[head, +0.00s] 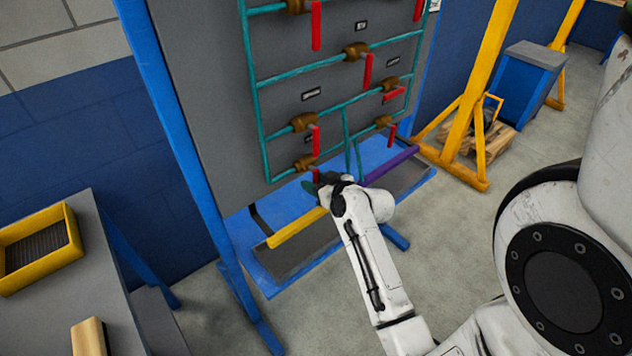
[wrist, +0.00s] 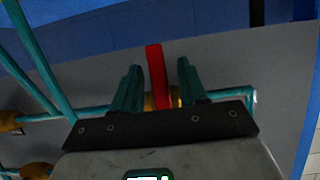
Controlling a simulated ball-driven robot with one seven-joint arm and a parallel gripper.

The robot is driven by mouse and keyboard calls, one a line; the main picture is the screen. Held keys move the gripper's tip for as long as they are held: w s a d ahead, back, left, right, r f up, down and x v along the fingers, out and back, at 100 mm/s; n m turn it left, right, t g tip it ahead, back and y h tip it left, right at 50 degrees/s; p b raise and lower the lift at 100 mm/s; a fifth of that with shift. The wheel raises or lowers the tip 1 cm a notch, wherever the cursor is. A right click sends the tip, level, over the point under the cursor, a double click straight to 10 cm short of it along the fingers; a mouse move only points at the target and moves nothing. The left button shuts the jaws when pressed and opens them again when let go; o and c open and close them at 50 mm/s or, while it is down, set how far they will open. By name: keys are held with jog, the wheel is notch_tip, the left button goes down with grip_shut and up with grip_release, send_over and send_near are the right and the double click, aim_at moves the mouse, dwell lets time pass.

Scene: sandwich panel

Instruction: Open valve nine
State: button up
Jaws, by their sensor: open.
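A grey panel (head: 205,85) carries teal pipes with brass valves and red lever handles. The number labels are too small to read, so I cannot tell which valve is nine. My gripper (head: 318,184) is at the panel's lowest left valve (head: 304,162), whose red handle (head: 316,175) is mostly hidden behind it. In the wrist view, my gripper (wrist: 158,66) is open with its two dark teal fingers on either side of a red handle (wrist: 154,62). A gap shows on both sides of the handle. The brass body behind it is mostly hidden.
Below the panel are a yellow bar (head: 297,229) and a purple bar (head: 391,165) over a blue base (head: 262,274). Another red handle (head: 315,140) hangs just above my gripper. A table (head: 105,270) with a yellow tray (head: 72,222) stands at left. A yellow frame (head: 470,90) stands at right.

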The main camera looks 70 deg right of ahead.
grip_shut()
dwell(0.3)
dwell(0.3)
